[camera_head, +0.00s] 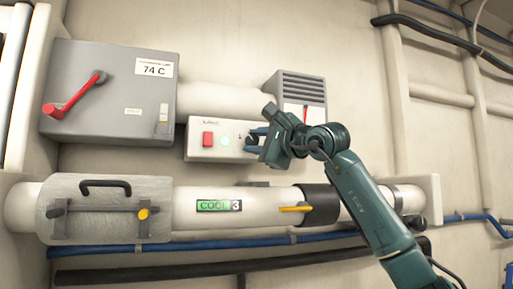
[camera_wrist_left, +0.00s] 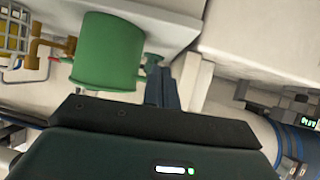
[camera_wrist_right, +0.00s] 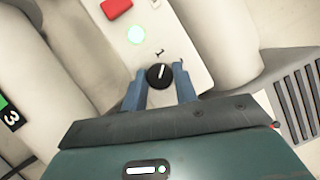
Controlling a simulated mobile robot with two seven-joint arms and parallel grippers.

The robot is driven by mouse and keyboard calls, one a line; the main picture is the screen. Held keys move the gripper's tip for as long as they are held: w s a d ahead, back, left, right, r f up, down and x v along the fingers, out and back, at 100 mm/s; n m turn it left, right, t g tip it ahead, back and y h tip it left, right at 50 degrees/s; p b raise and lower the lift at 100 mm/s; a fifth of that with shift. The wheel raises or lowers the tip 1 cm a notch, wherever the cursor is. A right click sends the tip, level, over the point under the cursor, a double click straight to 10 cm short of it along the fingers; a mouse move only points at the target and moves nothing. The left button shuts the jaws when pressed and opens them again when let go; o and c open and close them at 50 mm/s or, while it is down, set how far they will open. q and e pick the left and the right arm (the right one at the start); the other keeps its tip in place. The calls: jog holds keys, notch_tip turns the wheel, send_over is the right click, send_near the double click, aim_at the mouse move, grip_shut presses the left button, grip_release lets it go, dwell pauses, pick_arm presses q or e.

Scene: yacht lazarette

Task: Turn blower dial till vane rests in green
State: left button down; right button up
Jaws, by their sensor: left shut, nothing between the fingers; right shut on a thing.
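The blower dial (camera_wrist_right: 159,76) is a round black knob with a white pointer line, on the white control panel (camera_head: 213,153). In the right wrist view a "1" mark stands just above the knob. My right gripper (camera_head: 255,139) is shut on the dial, one blue finger on each side, and partly hides it in the head view. Above it, the grey louvred vent box (camera_head: 297,88) carries a pale face with a thin red needle (camera_head: 305,113); my gripper stands just below, and I cannot make out a green zone. My left gripper (camera_wrist_left: 163,88) is shut and empty.
The panel also has a red switch (camera_head: 208,138) and a lit green lamp (camera_head: 225,140). Left is a grey box (camera_head: 110,95) with a red lever (camera_head: 75,95). Below runs a white pipe with a "COOL 3" display (camera_head: 219,206). A green cylinder (camera_wrist_left: 108,52) is close to my left gripper.

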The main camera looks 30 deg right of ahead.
jog(key=m+b, duration=0.1)
jog(key=m, duration=0.1)
jog(key=m+t+h+b, duration=0.1)
jog(key=m, duration=0.1)
jog(key=shift+a+f+b, duration=0.1)
jog(key=shift+f+b, duration=0.2)
jog(key=shift+f, duration=0.05)
jog(key=m+t+h+b, duration=0.1)
jog(key=m, duration=0.2)
jog(key=shift+b, duration=0.3)
jog(key=shift+r+m+h+b, duration=0.1)
jog(key=shift+m+h+b, duration=0.45)
jog(key=shift+m, duration=0.35)
pick_arm(q)
jog(key=f, duration=0.1)
jog(key=f+n, duration=0.1)
jog(key=f, duration=0.1)
jog(key=shift+w+d+f, duration=0.15)
jog(key=shift+w+f, duration=0.05)
jog(key=shift+f, duration=0.05)
jog(key=shift+r, duration=0.15)
pick_arm(e)
jog(key=shift+m+h, duration=0.25)
jog(key=shift+m, duration=0.15)
